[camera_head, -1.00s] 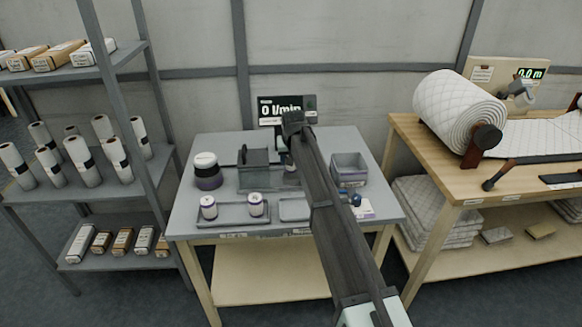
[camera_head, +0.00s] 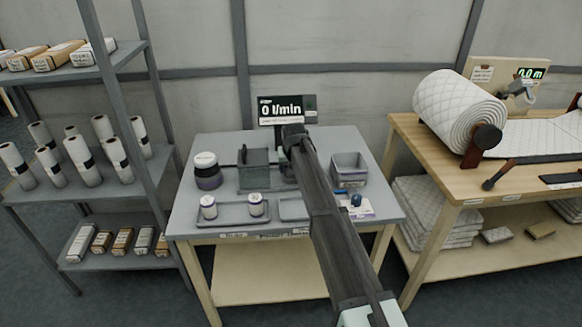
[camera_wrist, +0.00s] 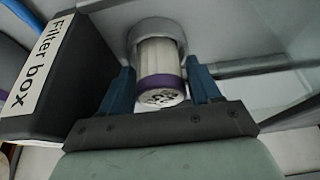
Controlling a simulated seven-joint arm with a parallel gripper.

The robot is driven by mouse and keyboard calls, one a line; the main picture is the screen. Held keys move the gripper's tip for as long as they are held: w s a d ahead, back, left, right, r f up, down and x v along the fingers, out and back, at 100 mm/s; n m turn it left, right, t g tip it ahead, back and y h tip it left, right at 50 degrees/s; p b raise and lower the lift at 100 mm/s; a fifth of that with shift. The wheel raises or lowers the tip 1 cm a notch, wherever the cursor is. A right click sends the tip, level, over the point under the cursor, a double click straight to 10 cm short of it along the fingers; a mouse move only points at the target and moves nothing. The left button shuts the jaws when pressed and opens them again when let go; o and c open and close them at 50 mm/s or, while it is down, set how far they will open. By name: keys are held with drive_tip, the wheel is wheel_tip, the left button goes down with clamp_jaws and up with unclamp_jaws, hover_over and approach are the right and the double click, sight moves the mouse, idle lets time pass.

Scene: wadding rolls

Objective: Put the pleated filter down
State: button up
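The pleated filter (camera_wrist: 160,60) is a white ribbed cylinder with a purple band and a printed end, seen in the wrist view. My gripper (camera_wrist: 160,78) has a blue finger close against each side of it and appears shut on it. The filter's far end lies in front of or inside a grey round cup (camera_wrist: 157,28); I cannot tell which. In the head view my arm hides the fingers and the held filter.
Two white, purple-banded cylinders (camera_head: 208,207) (camera_head: 256,205) stand on a grey tray (camera_head: 232,219) at the table's front left. A round dark-and-white container (camera_head: 207,172) stands behind them. A grey bin (camera_head: 348,165) is right of my arm. A display (camera_head: 284,110) reads "0 l/min".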

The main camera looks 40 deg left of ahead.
drive_tip(key=shift+o, duration=1.3)
drive_tip(key=shift+r, duration=0.25)
drive_tip(key=v, duration=1.2)
